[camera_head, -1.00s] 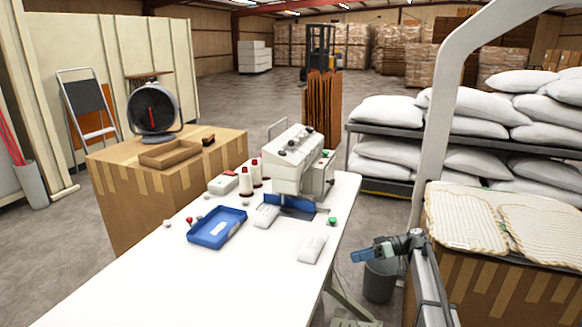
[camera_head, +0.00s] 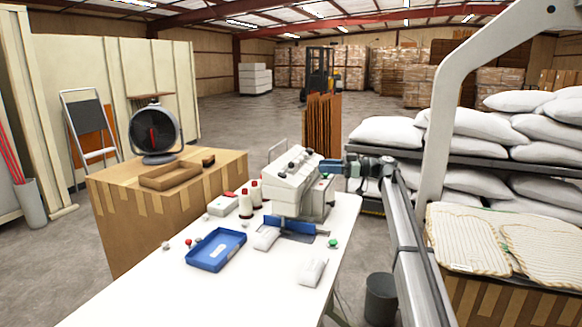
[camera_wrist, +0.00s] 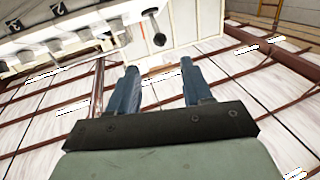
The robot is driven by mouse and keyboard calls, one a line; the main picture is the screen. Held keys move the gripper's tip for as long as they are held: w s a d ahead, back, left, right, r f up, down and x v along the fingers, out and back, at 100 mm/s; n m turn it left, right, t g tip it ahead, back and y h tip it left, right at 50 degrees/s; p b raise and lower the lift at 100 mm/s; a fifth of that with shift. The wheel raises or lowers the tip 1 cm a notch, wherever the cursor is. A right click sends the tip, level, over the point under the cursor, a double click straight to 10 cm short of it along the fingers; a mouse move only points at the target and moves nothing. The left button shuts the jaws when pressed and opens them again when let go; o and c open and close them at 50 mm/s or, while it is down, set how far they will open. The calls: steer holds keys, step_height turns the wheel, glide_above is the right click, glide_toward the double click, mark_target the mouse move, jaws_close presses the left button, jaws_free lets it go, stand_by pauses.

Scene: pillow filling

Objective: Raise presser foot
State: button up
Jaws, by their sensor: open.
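The white sewing machine (camera_head: 292,183) stands at the far end of the white table (camera_head: 150,285). My gripper (camera_head: 328,168) is just right of the machine's upper body, at about the height of its head. In the wrist view my gripper (camera_wrist: 155,88) has its two blue fingers apart, with nothing between them. The machine's underside or side (camera_wrist: 60,35) fills the upper left there. A rod with a dark round knob (camera_wrist: 159,39) hangs beyond the fingertips, slightly above the gap between them. I cannot make out the presser foot itself.
A blue tray (camera_head: 216,250), thread cones (camera_head: 246,206) and a small white pad (camera_head: 312,272) lie on the table. A shelf of white pillows (camera_head: 470,150) and striped pads (camera_head: 490,240) are to the right. The front of the table is clear.

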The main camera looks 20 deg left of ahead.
mark_target(291, 166)
steer(key=x, duration=1.2)
steer(key=shift+a+f, duration=0.15)
steer(key=shift+a, duration=0.15)
steer(key=shift+c, duration=0.2)
jaws_close()
